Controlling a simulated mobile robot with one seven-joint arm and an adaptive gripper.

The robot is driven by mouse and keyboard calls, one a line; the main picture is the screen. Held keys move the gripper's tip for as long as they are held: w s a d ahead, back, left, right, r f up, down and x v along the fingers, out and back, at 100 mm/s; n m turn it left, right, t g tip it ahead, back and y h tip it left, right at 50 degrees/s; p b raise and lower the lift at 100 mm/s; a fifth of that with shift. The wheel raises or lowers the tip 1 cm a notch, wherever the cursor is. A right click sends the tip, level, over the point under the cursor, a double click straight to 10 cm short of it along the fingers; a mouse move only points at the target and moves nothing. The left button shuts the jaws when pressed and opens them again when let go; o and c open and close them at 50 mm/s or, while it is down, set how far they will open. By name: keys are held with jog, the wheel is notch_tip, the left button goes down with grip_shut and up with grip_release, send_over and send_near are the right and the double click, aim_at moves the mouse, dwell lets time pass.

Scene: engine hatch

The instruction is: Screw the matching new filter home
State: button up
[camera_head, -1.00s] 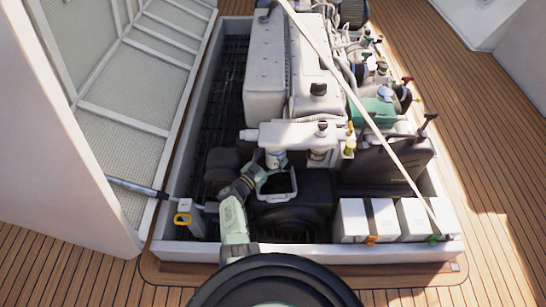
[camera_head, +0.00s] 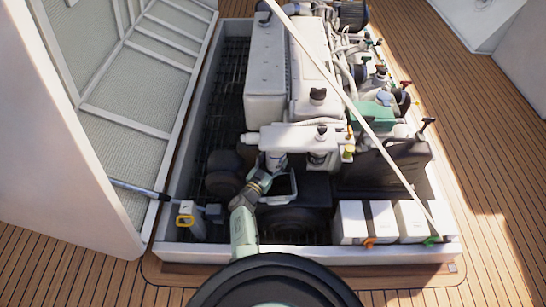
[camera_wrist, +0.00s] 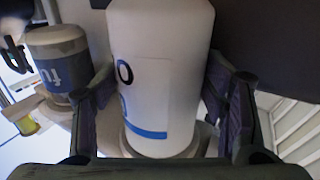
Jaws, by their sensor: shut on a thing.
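A white filter with a blue stripe and part of dark and blue lettering (camera_wrist: 165,75) fills the middle of the wrist view. My gripper (camera_wrist: 160,98) has one dark finger on each side of it and is shut on it. In the head view this filter (camera_head: 276,158) is upright under the left part of the white filter housing (camera_head: 290,137), and my gripper (camera_head: 268,171) reaches it from below. Whether its thread is fully seated cannot be seen. A second, greyish filter with a blue label (camera_wrist: 60,62) is beside it; in the head view it hangs to its right (camera_head: 318,159).
White boxes (camera_head: 380,220) stand at the hatch's front right. A yellow-handled item (camera_head: 185,221) is at the front left. A pale strut (camera_head: 345,95) crosses the hatch diagonally.

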jog(key=shift+s+d+f+n+t+y, duration=0.1)
jog(key=shift+d+n+t+y, duration=0.1)
jog(key=shift+n+t+y, duration=0.15)
jog(key=shift+s+d+n+t+y, duration=0.1)
jog(key=shift+d+n+t+y, duration=0.15)
jog(key=shift+y, duration=0.25)
jog(key=shift+d+n+y, duration=0.15)
jog(key=shift+n+y, duration=0.15)
jog(key=shift+y, duration=0.15)
jog(key=shift+f+n+y+b, duration=0.15)
jog(key=shift+n+y+b, duration=0.25)
jog(key=shift+y+b, duration=0.2)
jog(key=shift+a+r+n+t+y, duration=0.1)
jog(key=shift+r+n+t+y, duration=0.1)
jog(key=shift+n+t+y, duration=0.3)
jog(key=o, duration=1.5)
jog(key=shift+o, duration=1.2)
jog(key=shift+a, duration=0.15)
jog(key=shift+r, duration=0.1)
